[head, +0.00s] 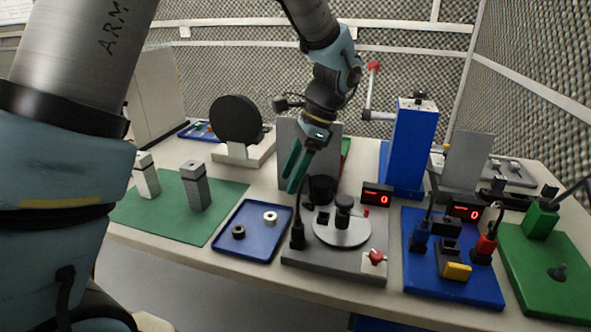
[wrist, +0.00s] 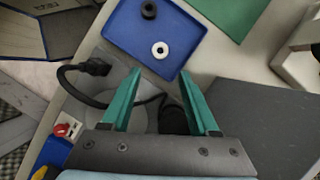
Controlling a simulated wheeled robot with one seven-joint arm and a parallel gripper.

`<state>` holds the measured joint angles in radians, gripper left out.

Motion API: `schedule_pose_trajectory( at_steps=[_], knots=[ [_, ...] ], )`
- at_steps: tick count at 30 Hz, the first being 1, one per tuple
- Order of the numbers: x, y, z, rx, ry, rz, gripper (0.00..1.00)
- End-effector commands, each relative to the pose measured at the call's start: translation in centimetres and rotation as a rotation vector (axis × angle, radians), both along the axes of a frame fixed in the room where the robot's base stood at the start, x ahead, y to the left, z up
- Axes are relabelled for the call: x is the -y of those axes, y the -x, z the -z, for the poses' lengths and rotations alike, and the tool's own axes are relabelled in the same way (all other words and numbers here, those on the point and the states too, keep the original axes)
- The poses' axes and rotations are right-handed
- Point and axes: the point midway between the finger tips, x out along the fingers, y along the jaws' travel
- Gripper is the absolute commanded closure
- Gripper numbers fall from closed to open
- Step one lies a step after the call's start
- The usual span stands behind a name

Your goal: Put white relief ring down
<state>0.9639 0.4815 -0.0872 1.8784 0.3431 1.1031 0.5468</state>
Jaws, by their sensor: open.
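The white relief ring (head: 270,217) lies flat in the blue tray (head: 254,251), towards its back right. A black ring (head: 238,232) lies in the same tray, a little to the front left of it. In the wrist view the white ring (wrist: 160,50) and the black ring (wrist: 149,10) both lie apart on the tray floor. My gripper (head: 293,180) is above the grey device base, to the right of and higher than the tray. In the wrist view its green fingers (wrist: 160,73) are spread with nothing held between them. The white ring lies beyond the fingertips, untouched.
A grey device (head: 375,272) with a round plate (head: 342,229), a black cable and a red knob stands right of the tray. A green mat (head: 222,215) with two grey blocks is at left. A blue column (head: 411,150) stands behind.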

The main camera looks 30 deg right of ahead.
Motion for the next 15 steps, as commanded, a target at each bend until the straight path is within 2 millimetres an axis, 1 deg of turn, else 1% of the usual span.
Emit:
schedule_pose_trajectory(
  at_steps=[3, 6, 12, 14, 15],
  knots=[
    [0.6, 0.1, -1.3, 0.001, 0.000, -0.001, 0.39],
    [0.8, 0.2, -2.1, 0.001, -0.001, 0.000, 0.39],
    [0.9, 0.2, -2.4, 0.001, -0.001, -0.001, 0.39],
    [0.5, 0.0, -2.4, 0.001, 0.003, -0.017, 0.39],
    [-0.1, -0.4, -2.3, 0.003, 0.012, -0.042, 0.39]
  ],
)
